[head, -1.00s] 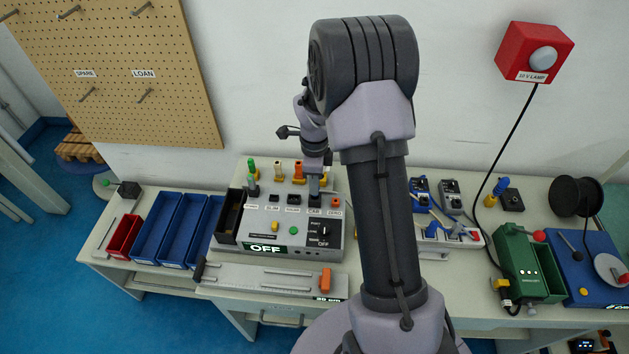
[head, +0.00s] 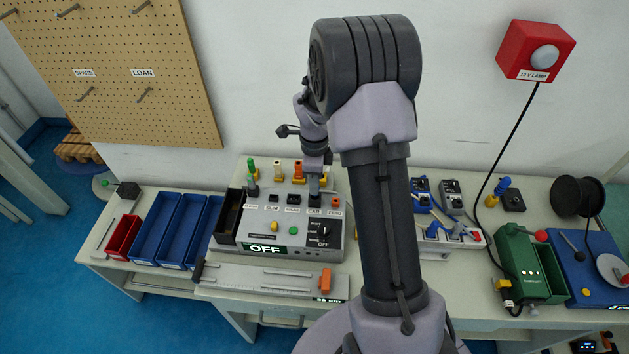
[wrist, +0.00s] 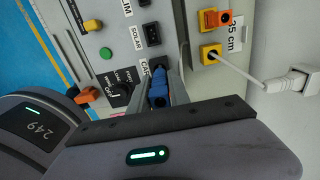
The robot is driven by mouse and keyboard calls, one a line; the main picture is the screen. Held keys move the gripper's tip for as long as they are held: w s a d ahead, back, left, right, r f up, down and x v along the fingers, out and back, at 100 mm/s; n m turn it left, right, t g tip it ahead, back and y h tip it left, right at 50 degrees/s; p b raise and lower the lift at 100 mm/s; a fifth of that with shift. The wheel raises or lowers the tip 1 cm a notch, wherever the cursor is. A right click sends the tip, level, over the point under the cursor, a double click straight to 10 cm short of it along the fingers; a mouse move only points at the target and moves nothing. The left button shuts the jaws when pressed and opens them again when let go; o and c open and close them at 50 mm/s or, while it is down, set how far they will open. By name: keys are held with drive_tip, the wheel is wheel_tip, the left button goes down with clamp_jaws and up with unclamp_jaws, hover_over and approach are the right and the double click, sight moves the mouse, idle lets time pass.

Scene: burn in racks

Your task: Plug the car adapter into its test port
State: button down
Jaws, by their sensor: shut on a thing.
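The blue car adapter (wrist: 158,92) is between the two fingers of my gripper (wrist: 160,84) in the wrist view. My gripper is shut on it. Its front end points toward the port beside the CAR label (wrist: 141,68) on the grey test box. The fingers and the adapter hide most of that port, so I cannot tell whether the adapter is in it. In the head view my gripper (head: 315,185) is low over the right part of the test box (head: 265,212), above its CAR label (head: 314,211); the adapter is not clear there.
The box's display (head: 264,249) reads OFF, and a black dial (head: 323,231) sits at its right. The SOLAR port (wrist: 152,34) is beside the CAR port. A yellow socket with a white cable (wrist: 210,53) lies close by. Blue bins (head: 158,229) stand left.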

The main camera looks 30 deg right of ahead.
drive_tip(key=shift+s+f+b, duration=0.1)
drive_tip(key=shift+f+b, duration=1.85)
drive_tip(key=shift+b, duration=0.05)
idle(0.5)
drive_tip(key=c, duration=1.1)
unclamp_jaws()
drive_tip(key=shift+c, duration=0.2)
wheel_tip(320, 180, up, 18)
drive_tip(key=p, duration=0.5)
drive_tip(key=s+a+r+n+t+b, duration=0.45)
drive_tip(key=s+a+n+b, duration=0.25)
drive_tip(key=s+a+n, duration=0.55)
drive_tip(key=s+a+f+n+y+b, duration=0.1)
drive_tip(key=s+a+n, duration=0.1)
drive_tip(key=s+n, duration=0.2)
drive_tip(key=s+a+f+n+t+y+b, duration=0.1)
drive_tip(key=s+a+n+b, duration=0.1)
drive_tip(key=s, duration=0.4)
drive_tip(key=shift+s+a+f+n, duration=0.2)
drive_tip(key=shift+s+a+n, duration=0.15)
drive_tip(key=shift+a+n, duration=0.55)
